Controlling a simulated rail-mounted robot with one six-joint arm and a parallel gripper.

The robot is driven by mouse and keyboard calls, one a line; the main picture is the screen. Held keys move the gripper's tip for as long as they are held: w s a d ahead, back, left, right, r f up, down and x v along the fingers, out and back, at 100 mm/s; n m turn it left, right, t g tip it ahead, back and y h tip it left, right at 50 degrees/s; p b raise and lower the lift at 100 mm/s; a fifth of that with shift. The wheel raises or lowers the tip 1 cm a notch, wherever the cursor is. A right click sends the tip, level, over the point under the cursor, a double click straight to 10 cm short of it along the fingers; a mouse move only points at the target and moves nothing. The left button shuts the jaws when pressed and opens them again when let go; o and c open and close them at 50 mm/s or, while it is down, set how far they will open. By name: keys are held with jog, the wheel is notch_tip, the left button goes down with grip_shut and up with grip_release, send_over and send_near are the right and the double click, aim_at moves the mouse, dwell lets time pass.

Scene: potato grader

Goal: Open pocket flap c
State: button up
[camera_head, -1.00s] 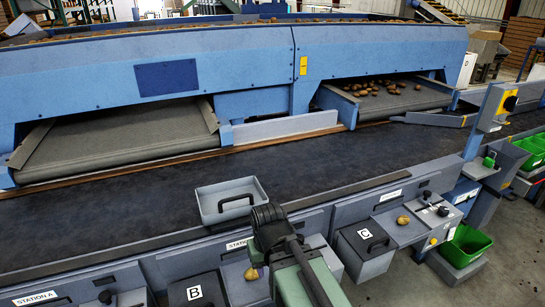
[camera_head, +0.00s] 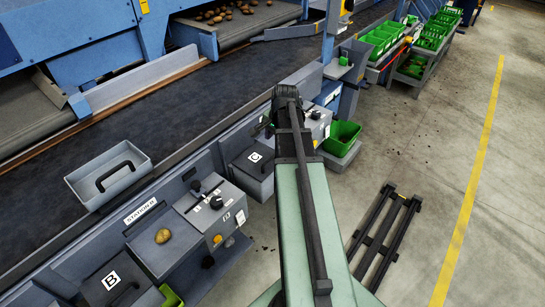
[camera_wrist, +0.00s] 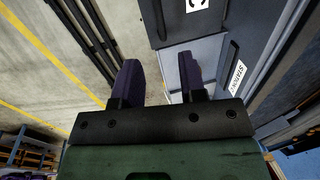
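Pocket flap c is a dark lid with a white C label (camera_head: 256,157) and a black handle, on a grey pocket box to the left of my arm in the head view. It looks closed. In the wrist view part of the dark flap (camera_wrist: 167,22) shows at the top edge with its C label partly cut off. A light grey surface lies below it. My gripper (camera_wrist: 158,68) is open, with two dark fingers apart and nothing between them. The fingertips point toward the pocket, short of the flap. My arm hides the gripper in the head view.
A grey bin with a black handle (camera_head: 108,180) stands by the dark belt (camera_head: 160,112). Flap B (camera_head: 114,280) and a control box (camera_head: 216,205) are nearer. A green bin (camera_head: 342,136) and a black floor frame (camera_head: 385,237) are to the right. Open floor lies beyond.

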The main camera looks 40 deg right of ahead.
aim_at(270, 158)
jog(key=f+b, duration=0.3)
jog(key=w+f+b, duration=0.1)
jog(key=f+b, duration=0.2)
jog(key=w+f+b, duration=0.1)
jog(key=f+b, duration=0.2)
jog(key=f, duration=0.1)
jog(key=shift+a, duration=0.2)
jog(key=shift+r, duration=0.1)
grip_shut()
